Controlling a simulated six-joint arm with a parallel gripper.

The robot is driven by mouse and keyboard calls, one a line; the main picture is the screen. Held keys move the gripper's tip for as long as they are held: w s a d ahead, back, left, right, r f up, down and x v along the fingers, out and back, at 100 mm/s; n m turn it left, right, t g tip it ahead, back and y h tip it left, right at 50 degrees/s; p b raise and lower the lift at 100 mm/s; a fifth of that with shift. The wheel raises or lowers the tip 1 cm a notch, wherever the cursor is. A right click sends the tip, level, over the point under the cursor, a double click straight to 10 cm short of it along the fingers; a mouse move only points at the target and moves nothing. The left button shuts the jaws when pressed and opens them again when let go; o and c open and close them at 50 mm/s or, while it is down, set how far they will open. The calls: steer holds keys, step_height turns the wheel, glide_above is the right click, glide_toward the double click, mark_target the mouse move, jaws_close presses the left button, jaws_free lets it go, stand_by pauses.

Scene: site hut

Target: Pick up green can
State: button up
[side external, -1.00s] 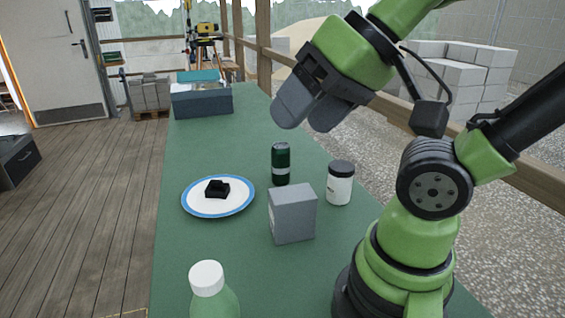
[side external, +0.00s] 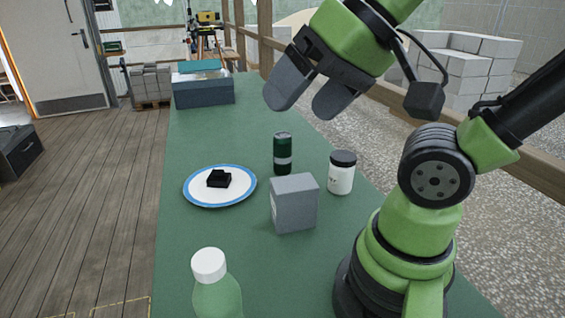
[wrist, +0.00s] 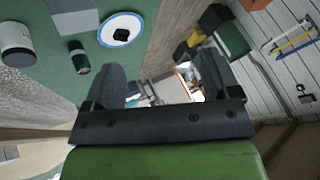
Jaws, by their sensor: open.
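The green can (side external: 282,153), dark green with a pale band, stands upright on the green table between the plate and the white jar. It also shows in the wrist view (wrist: 79,61), at the upper left, outside the space between the fingers. My gripper (side external: 308,103) is open and empty, above the table and higher than the can. Its two grey fingers are spread apart in the wrist view (wrist: 155,85). Nothing hides the can in the side view.
A white jar (side external: 341,178) with a black lid and a grey box (side external: 294,204) stand close to the can. A blue-rimmed plate (side external: 205,198) holds a black object (side external: 218,178). A bottle (side external: 216,288) stands in front, a toolbox (side external: 203,90) at the far end.

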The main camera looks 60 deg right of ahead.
steer(key=w+d+m+h, duration=0.1)
steer(key=w+d+m, duration=0.4)
steer(key=w+m, duration=0.3)
steer(key=m+g+h, duration=0.2)
steer(key=m+g, duration=0.1)
steer(key=m, duration=2.3)
glide_toward(282, 144)
steer(key=w+d, duration=0.1)
steer(key=w, duration=0.1)
steer(key=shift+m, duration=0.3)
steer(key=f, duration=0.1)
steer(key=d+f, duration=0.1)
steer(key=f, duration=0.3)
steer(key=shift+w+d, duration=0.25)
steer(key=shift+w, duration=0.1)
steer(key=shift+x, duration=3.1)
steer(key=shift+s, duration=0.1)
steer(key=c, duration=1.2)
